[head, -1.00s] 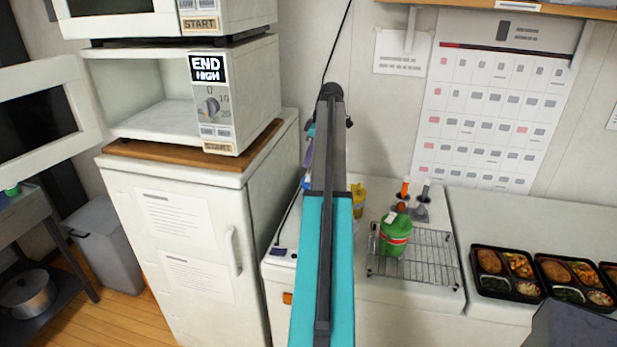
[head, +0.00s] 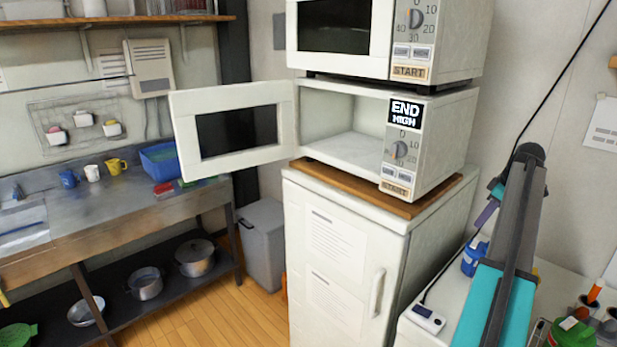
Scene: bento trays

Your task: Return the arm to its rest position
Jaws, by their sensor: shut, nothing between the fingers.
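My arm rises at the right of the head view, a long teal and dark grey link (head: 497,295) with its rounded dark top end in front of the wall. A small teal and purple part of my arm (head: 487,212) shows just left of the link. My gripper itself does not show; I see no fingertips, and the arm link may hide them. Nothing is seen held by the arm.
A lower microwave (head: 455,140) with its door (head: 185,125) open and an empty cavity stands on a white cabinet (head: 300,240), beneath another microwave (head: 455,40). A blue container (head: 474,258) and a green bottle (head: 572,334) are near my arm. A steel bench (head: 120,215) stands left.

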